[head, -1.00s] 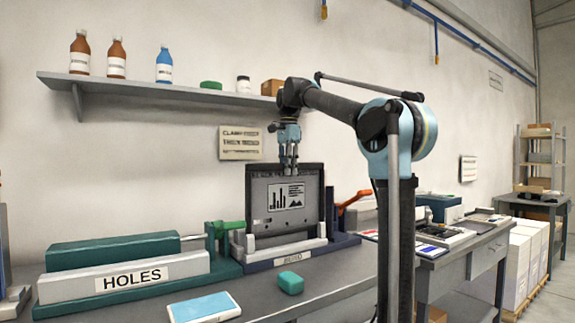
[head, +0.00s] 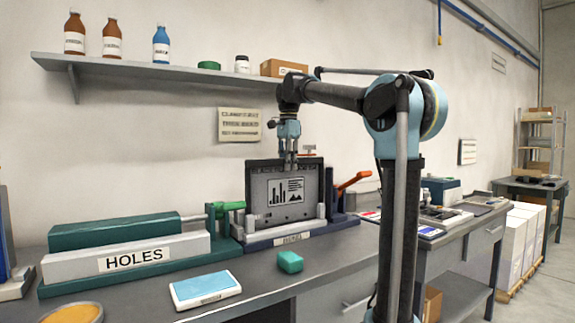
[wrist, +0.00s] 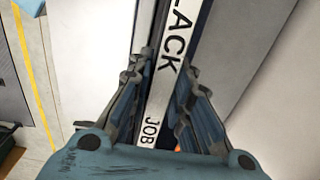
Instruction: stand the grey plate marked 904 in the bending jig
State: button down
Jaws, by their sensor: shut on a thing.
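A flat dark grey plate (head: 258,197) with a light chart picture stands upright in the bending jig (head: 290,239), whose blue base carries a partly legible label. The plate's lower edge is hidden behind the jig's light front bar, so I cannot tell whether it touches the bottom. No 904 mark is legible. My gripper (head: 291,158) points down and is shut on the plate's top edge. In the wrist view the fingers (wrist: 165,112) close on a narrow edge, near a light strip (wrist: 172,60) lettered "LACK" and "JOB".
The green jig labelled HOLES (head: 135,260) stands to the left, its green lever (head: 228,206) close by the plate. An orange lever (head: 352,181) is on the right. A green block (head: 290,262) and blue-white box (head: 205,289) lie in front. A shelf (head: 150,73) hangs above.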

jog(key=shift+f, duration=0.35)
dwell(0.6)
jog(key=c, duration=1.4)
grip_release()
jog(key=shift+o, duration=0.2)
notch_tip(320, 180, up, 12)
jog(key=shift+s+d+f, duration=0.1)
jog(key=shift+r, duration=2.55)
